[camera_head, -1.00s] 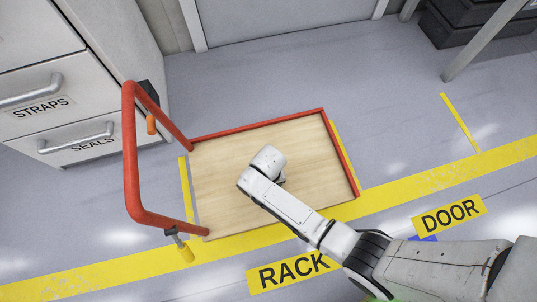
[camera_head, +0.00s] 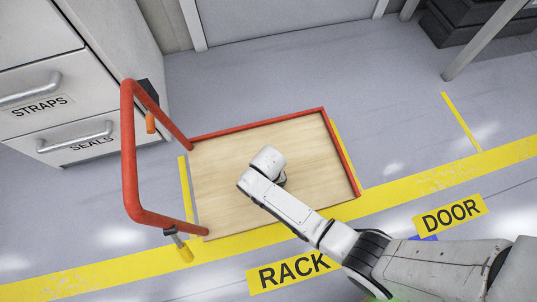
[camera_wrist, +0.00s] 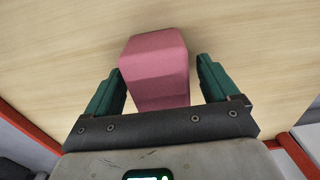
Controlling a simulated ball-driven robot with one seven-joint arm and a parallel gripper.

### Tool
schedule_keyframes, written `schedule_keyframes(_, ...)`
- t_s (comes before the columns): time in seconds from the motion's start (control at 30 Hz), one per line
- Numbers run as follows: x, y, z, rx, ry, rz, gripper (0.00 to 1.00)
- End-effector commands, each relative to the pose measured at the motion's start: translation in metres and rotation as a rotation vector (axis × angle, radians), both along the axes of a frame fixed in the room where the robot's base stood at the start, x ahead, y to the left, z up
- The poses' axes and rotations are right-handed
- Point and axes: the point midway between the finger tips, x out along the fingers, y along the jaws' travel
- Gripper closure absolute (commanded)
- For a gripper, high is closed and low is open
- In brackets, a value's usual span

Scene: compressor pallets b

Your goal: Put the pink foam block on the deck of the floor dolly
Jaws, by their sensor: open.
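The pink foam block (camera_wrist: 155,65) shows in the wrist view on the pale wooden deck (camera_wrist: 60,60) of the floor dolly. My gripper (camera_wrist: 160,78) is open, with its green fingers on either side of the block and a gap showing on both sides. In the head view, the dolly deck (camera_head: 225,190) has a red rim and a tall red handle (camera_head: 131,150) at its left end. My arm reaches over the middle of the deck there, and it hides the block and my fingers.
A cabinet with drawers marked STRAPS and SEALS (camera_head: 75,125) stands left of the dolly. Dark cases (camera_head: 465,22) and a grey post (camera_head: 485,40) are at the upper right. Grey floor with yellow lines (camera_head: 435,180) is clear right of the dolly.

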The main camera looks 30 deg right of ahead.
Motion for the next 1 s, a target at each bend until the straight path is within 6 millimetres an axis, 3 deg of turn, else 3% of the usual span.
schedule_keyframes(0.6, 0.001, 0.000, 0.107, 0.000, -0.002, 0.000, 0.12)
schedule_keyframes(0.8, 0.000, 0.000, 0.120, 0.001, -0.001, 0.000, 0.12)
schedule_keyframes(1.0, 0.000, 0.000, 0.121, 0.000, 0.000, 0.000, 0.12)
